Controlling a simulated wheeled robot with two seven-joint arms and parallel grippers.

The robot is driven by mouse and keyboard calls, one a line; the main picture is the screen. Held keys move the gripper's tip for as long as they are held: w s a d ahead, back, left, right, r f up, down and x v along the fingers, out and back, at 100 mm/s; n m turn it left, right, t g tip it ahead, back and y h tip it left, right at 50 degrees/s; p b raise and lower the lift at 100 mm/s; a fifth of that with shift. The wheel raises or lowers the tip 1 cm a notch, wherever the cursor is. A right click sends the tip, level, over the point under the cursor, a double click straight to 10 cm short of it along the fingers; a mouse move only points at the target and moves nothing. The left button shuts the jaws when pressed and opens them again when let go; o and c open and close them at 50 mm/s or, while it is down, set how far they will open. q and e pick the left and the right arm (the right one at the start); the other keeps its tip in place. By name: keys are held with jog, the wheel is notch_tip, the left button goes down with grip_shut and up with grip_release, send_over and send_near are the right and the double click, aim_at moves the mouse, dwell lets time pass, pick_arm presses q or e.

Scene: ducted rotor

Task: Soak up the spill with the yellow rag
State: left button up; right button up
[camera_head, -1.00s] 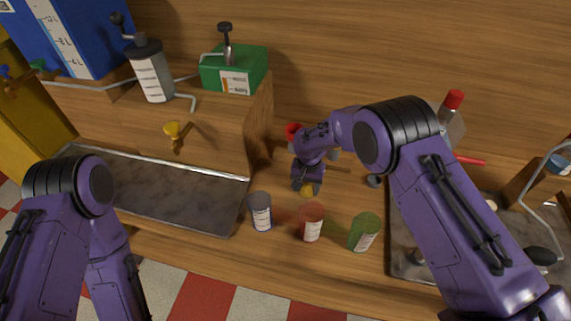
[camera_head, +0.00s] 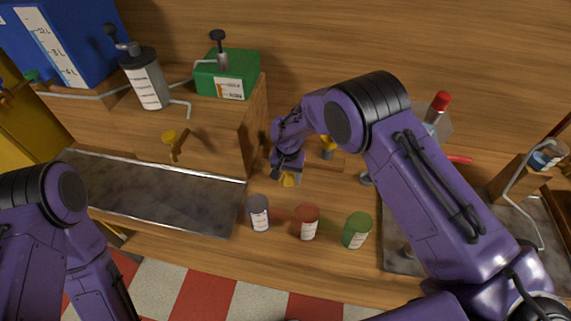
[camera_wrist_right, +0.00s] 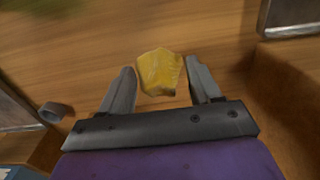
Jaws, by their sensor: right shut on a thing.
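My right gripper (camera_head: 287,174) is shut on the yellow rag (camera_wrist_right: 160,72), which sits between its two fingers in the right wrist view. In the head view, a bit of the rag (camera_head: 288,181) shows below the gripper, over the wooden counter and behind the small cans. I cannot tell whether the rag touches the counter. No spill stands out clearly in the head view.
A grey can (camera_head: 258,212), a red can (camera_head: 306,222) and a green can (camera_head: 357,230) stand in front of the gripper. A metal tray (camera_head: 160,195) lies left. A raised wooden block with a green box (camera_head: 228,75) stands behind it. Bare counter surrounds the gripper.

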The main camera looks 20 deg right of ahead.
notch_tip(320, 180, up, 2)
jog(key=shift+w+p, duration=0.1)
jog(key=shift+p, duration=0.45)
jog(key=shift+r+p, duration=0.35)
jog(key=shift+r, duration=0.15)
